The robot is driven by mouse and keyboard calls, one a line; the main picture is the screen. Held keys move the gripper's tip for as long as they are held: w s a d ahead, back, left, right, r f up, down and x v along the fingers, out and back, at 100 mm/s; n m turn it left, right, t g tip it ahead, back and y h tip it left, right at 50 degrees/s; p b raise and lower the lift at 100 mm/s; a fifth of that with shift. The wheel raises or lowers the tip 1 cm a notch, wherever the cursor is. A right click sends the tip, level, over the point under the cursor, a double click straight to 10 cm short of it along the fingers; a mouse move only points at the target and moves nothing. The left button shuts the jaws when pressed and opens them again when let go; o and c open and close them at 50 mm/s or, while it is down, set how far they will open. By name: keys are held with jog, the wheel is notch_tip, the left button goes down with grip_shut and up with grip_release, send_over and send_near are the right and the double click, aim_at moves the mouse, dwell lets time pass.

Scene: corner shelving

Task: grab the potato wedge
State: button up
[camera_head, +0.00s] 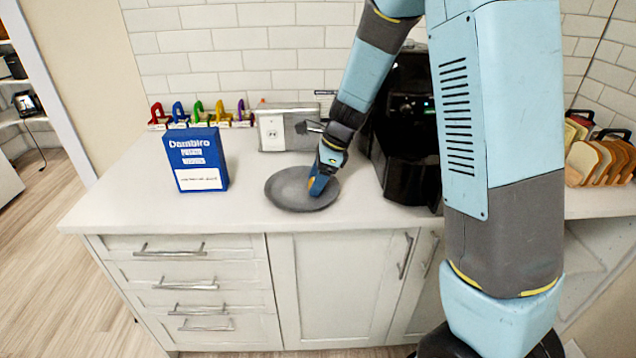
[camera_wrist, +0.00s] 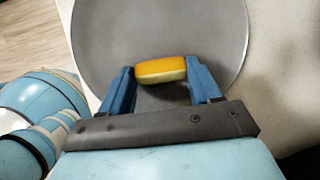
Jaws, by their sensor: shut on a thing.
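The potato wedge (camera_wrist: 161,70) is a yellow-orange piece between the two blue fingers of my gripper (camera_wrist: 162,82) in the wrist view. My gripper is shut on it, with one finger at each end. A grey round plate (camera_wrist: 105,32) lies beneath the wedge and fingers. In the head view, my gripper (camera_head: 318,184) reaches down over the right part of the plate (camera_head: 285,190), and a small bit of the wedge (camera_head: 311,183) shows beside the fingers. I cannot tell whether the wedge touches the plate.
A blue box (camera_head: 195,158) stands left of the plate. A black appliance (camera_head: 407,140) stands close on the right. A metal box with an outlet (camera_head: 285,127) and several coloured items (camera_head: 198,113) line the wall. Bread slices (camera_head: 600,160) stand far right. The counter's front left is clear.

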notch_tip(320, 180, up, 2)
jog(key=shift+r, duration=0.2)
jog(key=s+d+r, duration=0.6)
jog(key=s+r, duration=0.4)
jog(key=s, duration=0.2)
jog(key=shift+s+r, duration=0.15)
jog(key=shift+s, duration=0.2)
